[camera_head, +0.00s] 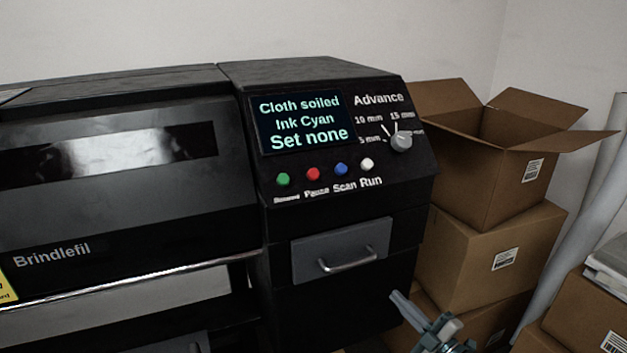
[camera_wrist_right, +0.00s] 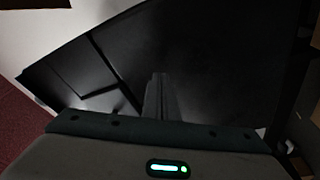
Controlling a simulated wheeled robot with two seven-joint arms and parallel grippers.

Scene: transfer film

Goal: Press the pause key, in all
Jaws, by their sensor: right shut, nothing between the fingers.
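The pause key is the red button (camera_head: 313,174) above the label "Pause" on the black printer's control panel (camera_head: 336,184). A green button (camera_head: 283,180) sits to its left, a blue one (camera_head: 341,169) and a white one (camera_head: 367,164) to its right. The display (camera_head: 301,122) reads "Cloth soiled, Ink Cyan, Set none". My right gripper (camera_head: 397,296) is low in front of the printer, below the drawer and well away from the buttons. Its fingers (camera_wrist_right: 160,78) are shut and empty in the right wrist view, facing dark printer surfaces. My left gripper is out of view.
An "Advance" knob (camera_head: 401,141) sits right of the display. A grey drawer (camera_head: 341,252) with a protruding handle (camera_head: 347,262) lies below the buttons. Stacked cardboard boxes (camera_head: 480,255) and leaning pale rolls (camera_head: 585,220) stand at the right. The space before the panel is clear.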

